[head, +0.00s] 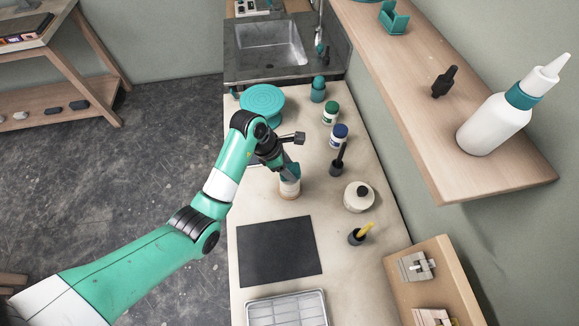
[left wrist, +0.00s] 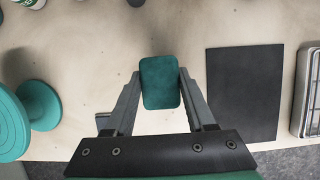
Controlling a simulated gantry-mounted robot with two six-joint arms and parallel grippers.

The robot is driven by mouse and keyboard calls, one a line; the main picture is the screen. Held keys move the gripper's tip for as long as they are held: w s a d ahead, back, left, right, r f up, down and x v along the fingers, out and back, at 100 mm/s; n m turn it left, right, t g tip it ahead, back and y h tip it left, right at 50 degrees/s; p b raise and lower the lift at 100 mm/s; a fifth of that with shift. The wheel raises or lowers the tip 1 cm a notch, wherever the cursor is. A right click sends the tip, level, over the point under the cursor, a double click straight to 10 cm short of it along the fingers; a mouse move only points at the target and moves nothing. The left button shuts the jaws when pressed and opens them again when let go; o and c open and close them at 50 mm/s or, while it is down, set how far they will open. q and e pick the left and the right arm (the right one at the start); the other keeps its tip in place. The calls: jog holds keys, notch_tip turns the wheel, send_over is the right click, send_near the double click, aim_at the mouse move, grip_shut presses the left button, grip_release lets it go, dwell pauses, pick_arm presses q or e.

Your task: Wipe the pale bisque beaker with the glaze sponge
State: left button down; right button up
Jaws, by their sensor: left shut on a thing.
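The pale bisque beaker (head: 289,189) stands upright on the worktable in the head view, right under my left gripper (head: 285,170). My left gripper is shut on the teal glaze sponge (left wrist: 160,83), which shows between its two fingers (left wrist: 160,100) in the left wrist view. The sponge is at the top of the beaker; I cannot tell whether they touch. In the left wrist view the beaker is not visible, and the sponge covers the spot between the fingers. My right gripper is not in view.
A teal turntable (head: 262,101) stands behind the beaker. A black mat (head: 278,253) and a metal tray (head: 287,309) lie in front. A shelf (head: 430,140) overhangs at right.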

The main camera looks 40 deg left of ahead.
pick_arm(q)
jog(key=shift+f, duration=0.55)
jog(key=shift+s+d+r+p, duration=0.1)
jog(key=shift+s+d+p, duration=0.2)
jog(key=shift+d+p, duration=0.05)
jog(key=shift+s+d+p, duration=0.2)
jog(key=shift+d+p, duration=0.1)
jog(key=shift+s+d+f, duration=0.15)
jog(key=shift+f, duration=0.15)
dwell(0.5)
